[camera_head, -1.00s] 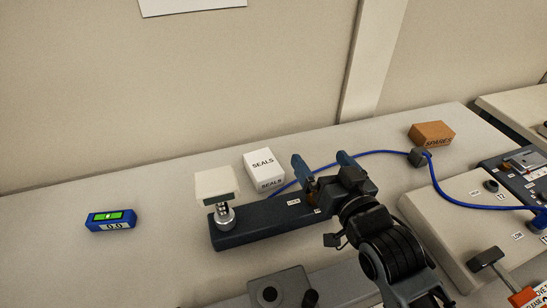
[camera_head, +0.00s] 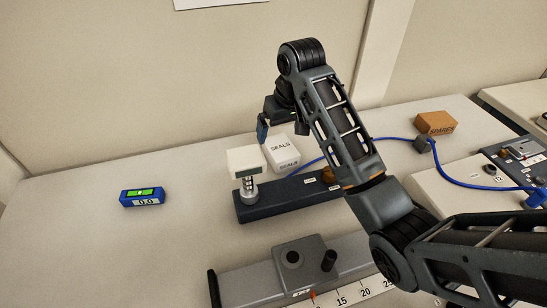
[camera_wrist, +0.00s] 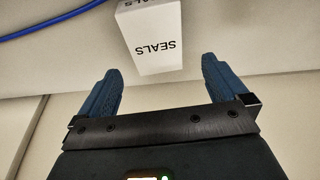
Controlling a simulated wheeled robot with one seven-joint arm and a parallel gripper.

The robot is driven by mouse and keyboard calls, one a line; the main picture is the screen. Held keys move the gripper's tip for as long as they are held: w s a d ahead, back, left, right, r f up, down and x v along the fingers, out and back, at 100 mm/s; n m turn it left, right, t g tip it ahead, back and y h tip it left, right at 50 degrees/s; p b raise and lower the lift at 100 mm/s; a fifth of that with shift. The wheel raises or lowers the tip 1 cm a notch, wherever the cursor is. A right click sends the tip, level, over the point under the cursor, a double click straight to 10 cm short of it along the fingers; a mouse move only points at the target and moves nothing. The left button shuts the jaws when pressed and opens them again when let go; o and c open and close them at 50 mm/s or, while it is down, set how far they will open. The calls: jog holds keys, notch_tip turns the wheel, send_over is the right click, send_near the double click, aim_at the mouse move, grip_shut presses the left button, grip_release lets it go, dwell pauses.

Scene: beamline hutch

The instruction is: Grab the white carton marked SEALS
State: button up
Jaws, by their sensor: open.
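The white carton marked SEALS (camera_head: 283,152) stands on the bench at the back, just behind the dark rail fixture. In the wrist view the carton (camera_wrist: 150,38) shows upside down, ahead of and roughly between my two blue fingers. My gripper (camera_wrist: 160,80) is open and empty, with a finger on each side and clear space between the fingertips. In the head view my gripper (camera_head: 264,131) is by the carton's left side, pointing down, partly hidden by my own arm. I cannot tell how high the fingertips are above the bench.
A dark rail (camera_head: 285,195) carries a white block (camera_head: 246,160) on a metal post, close in front of the carton. A blue cable (camera_head: 390,140) runs behind it to the right. A brown SPARES box (camera_head: 436,122) stands at right; a blue meter (camera_head: 143,196) at left.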

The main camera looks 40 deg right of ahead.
aim_at(281, 146)
jog(key=shift+s+a+r+g, duration=0.1)
jog(key=shift+s+r+g, duration=0.2)
jog(key=shift+g, duration=0.3)
jog(key=shift+f, duration=0.15)
jog(key=shift+w+f, duration=0.2)
jog(key=shift+f, duration=1.6)
jog(key=shift+w+f, duration=0.2)
jog(key=shift+f, duration=1.55)
jog(key=shift+c, duration=0.3)
jog(key=c, duration=0.9)
jog(key=shift+c, duration=0.2)
jog(key=shift+r, duration=0.15)
